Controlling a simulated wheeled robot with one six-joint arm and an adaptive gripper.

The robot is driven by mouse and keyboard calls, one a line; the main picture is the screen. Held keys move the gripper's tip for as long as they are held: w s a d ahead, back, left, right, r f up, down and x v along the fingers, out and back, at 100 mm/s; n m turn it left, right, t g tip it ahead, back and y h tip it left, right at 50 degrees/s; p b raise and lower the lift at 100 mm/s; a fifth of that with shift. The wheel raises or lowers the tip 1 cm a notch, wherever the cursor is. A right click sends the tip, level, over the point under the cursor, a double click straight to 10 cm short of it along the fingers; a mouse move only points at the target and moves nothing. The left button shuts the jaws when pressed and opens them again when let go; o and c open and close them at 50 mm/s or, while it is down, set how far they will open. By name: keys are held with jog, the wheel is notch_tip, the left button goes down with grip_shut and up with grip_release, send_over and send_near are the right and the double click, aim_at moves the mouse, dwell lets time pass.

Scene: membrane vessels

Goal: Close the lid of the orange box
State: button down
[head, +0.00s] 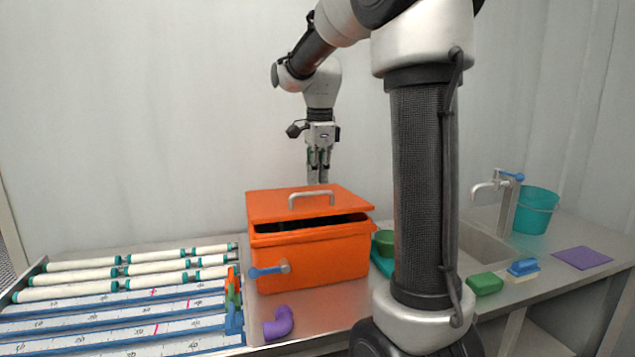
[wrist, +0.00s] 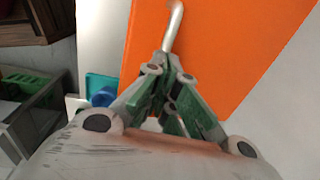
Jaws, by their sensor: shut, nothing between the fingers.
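The orange box (head: 318,262) stands on the metal counter in the middle of the head view. Its orange lid (head: 270,206) is tilted and partly open, with a dark gap along the front and right. A metal handle (head: 311,198) sits on the lid; it also shows in the wrist view (wrist: 174,24). My gripper (head: 318,180) is shut and empty, pointing down at the lid's far side behind the handle. In the wrist view the orange lid (wrist: 225,45) lies beneath the fingers. I cannot tell whether the fingertips touch it.
Several white membrane tubes (head: 120,277) lie in a rack at left. A purple elbow pipe (head: 279,322) lies in front of the box, near a blue-handled valve (head: 269,270). A sink (head: 480,245), green sponge (head: 485,283), blue brush (head: 523,268) and teal bucket (head: 536,210) are at right.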

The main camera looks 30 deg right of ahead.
aim_at(319, 208)
jog(key=shift+w+f, duration=0.1)
jog(key=shift+f, duration=0.8)
jog(key=shift+s+a+f, duration=0.1)
jog(key=shift+s+f, duration=0.2)
jog(key=shift+f, duration=0.55)
jog(key=shift+s+a+f, duration=0.1)
jog(key=shift+s+f, duration=0.2)
jog(key=shift+f, duration=0.5)
notch_tip(319, 208, up, 14)
jog(key=s, duration=0.2)
jog(key=s+a+f+n+t, duration=0.1)
jog(key=s+a+f+n, duration=0.3)
jog(key=s+n, duration=0.6)
jog(key=s+a+f+n+t, duration=0.2)
jog(key=s+a+f+n, duration=0.2)
jog(key=s+f+n, duration=0.5)
jog(key=shift+s+n, duration=0.65)
jog(key=shift+n, duration=0.45)
